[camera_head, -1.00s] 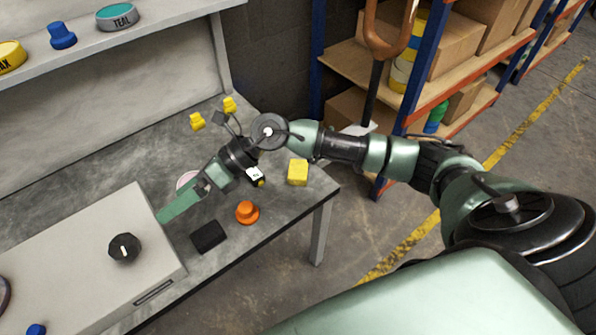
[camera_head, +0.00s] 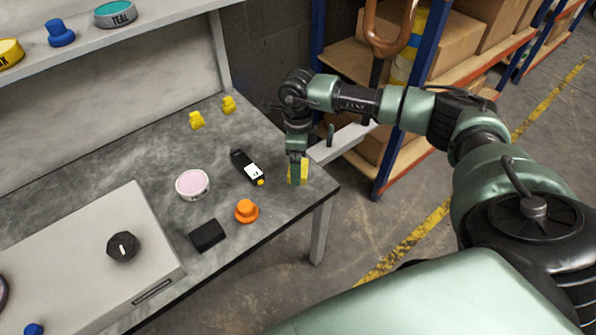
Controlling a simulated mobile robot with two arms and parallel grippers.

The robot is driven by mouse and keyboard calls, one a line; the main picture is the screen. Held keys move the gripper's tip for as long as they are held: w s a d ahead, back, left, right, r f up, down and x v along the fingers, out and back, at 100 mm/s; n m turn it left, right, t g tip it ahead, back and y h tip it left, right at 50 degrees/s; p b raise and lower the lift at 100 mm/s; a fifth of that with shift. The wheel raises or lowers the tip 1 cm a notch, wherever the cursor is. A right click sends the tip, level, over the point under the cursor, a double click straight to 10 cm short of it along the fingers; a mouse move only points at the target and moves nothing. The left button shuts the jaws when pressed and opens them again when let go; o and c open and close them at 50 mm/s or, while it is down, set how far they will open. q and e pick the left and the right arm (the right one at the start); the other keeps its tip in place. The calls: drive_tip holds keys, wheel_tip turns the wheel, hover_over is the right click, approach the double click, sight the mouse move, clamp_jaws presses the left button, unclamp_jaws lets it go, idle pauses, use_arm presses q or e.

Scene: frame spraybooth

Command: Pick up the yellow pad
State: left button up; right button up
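The yellow pad (camera_head: 304,170) lies on the grey bench near its right front corner. My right gripper (camera_head: 297,176) points down at the pad and covers its middle, with yellow showing around the fingers. I cannot tell whether the fingers are open or shut on it. My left gripper is not in view.
A black handheld meter (camera_head: 246,168) lies just left of my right gripper. An orange knob (camera_head: 246,211), a black block (camera_head: 207,235), a pink-topped tin (camera_head: 192,184) and two yellow pieces (camera_head: 197,121) are on the bench. A blue-framed shelf rack (camera_head: 393,150) stands behind the bench's right end.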

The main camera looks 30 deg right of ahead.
wheel_tip(320, 180, down, 2)
drive_tip(key=shift+r, duration=0.1)
drive_tip(key=c, duration=1.4)
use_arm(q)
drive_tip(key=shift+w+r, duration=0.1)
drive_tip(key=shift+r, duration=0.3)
use_arm(e)
drive_tip(key=shift+c, duration=0.2)
